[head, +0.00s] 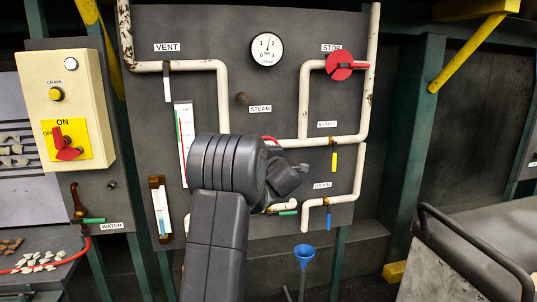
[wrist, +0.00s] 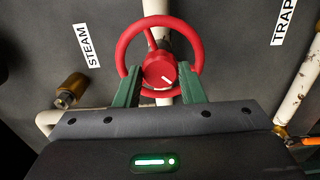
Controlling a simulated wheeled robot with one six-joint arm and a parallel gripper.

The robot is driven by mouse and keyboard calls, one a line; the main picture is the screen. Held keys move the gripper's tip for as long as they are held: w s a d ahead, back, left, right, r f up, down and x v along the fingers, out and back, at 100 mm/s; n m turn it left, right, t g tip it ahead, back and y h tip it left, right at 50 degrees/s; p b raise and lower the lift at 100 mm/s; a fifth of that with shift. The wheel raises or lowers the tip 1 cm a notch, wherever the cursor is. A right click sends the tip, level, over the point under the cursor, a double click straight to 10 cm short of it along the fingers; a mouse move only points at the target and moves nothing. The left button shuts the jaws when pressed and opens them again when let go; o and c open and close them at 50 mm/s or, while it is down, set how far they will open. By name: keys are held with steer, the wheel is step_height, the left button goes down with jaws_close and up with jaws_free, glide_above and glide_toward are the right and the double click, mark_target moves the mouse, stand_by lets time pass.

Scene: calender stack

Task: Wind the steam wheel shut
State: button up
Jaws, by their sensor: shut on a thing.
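The red steam wheel (wrist: 159,70) fills the upper middle of the wrist view, with a round rim, a spoke running up to the left and a hub with a white mark. My gripper (wrist: 161,78) has its green fingers on either side of the hub, over the lower rim, and is shut on the wheel. Whether the pads press the hub or the rim is hard to tell. In the head view my arm hides most of the wheel; only a thin red arc of the wheel (head: 269,138) shows above it. The STEAM label (wrist: 86,46) is left of the wheel.
White pipes (head: 223,95) run over the grey panel around the wheel. A brass fitting (wrist: 70,90) sticks out at left in the wrist view. A metal rail (head: 470,245) stands at lower right.

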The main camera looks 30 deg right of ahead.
steer(key=n+p, duration=1.7)
steer(key=n, duration=0.9)
steer(key=shift+a+f+n, duration=0.1)
steer(key=shift+f+n, duration=0.05)
steer(key=shift+n, duration=0.25)
stand_by(1.4)
stand_by(0.5)
steer(key=o, duration=1)
